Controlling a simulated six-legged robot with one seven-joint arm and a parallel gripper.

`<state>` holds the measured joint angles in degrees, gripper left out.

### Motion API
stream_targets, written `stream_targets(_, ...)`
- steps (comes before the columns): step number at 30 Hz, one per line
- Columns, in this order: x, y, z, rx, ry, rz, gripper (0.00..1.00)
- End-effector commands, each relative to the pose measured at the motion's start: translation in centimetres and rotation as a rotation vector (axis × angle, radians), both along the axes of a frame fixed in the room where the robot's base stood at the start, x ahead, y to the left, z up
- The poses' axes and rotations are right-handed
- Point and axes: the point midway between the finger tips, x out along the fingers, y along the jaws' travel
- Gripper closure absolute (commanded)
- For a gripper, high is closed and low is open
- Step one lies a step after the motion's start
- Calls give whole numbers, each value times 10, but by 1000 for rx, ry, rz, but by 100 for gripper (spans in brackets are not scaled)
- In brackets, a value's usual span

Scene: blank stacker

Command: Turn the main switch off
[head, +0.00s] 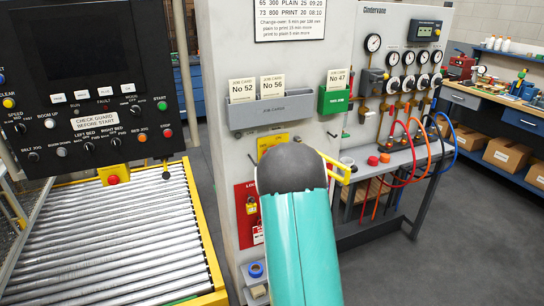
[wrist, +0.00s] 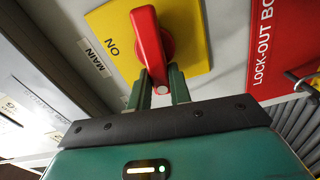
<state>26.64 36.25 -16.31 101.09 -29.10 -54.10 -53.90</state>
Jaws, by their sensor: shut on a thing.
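The main switch has a red handle (wrist: 150,38) on a yellow plate (wrist: 190,22). In the wrist view the plate reads ON, and a MAIN label (wrist: 92,58) is beside it. The handle lies along the picture's height, its free end towards me. My gripper (wrist: 161,88) is shut on that end, with one green finger on each side. In the head view only part of the yellow plate (head: 268,142) shows above my arm. My arm hides the handle and my gripper there.
A red lock-out board (head: 246,205) is beside the switch, and also shows in the wrist view (wrist: 283,45). A grey job-card rack (head: 270,113) is above the switch. A pipe bench with gauges (head: 400,155) stands to the right, a roller conveyor (head: 110,245) to the left.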

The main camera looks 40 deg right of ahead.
Motion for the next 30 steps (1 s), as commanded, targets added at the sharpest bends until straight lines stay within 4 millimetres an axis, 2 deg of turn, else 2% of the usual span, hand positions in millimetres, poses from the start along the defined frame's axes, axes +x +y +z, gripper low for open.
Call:
stream_targets(9, 1, 1, -2, -122, 34, 1, 100)
stream_targets(25, 0, 0, -3, -144, 41, 0, 100)
stream_targets(26, 0, 0, -3, -144, 41, 0, 74)
stream_targets(28, 0, 0, -3, -144, 41, 0, 60)
stream_targets(30, 0, 0, -3, -143, 41, 0, 58)
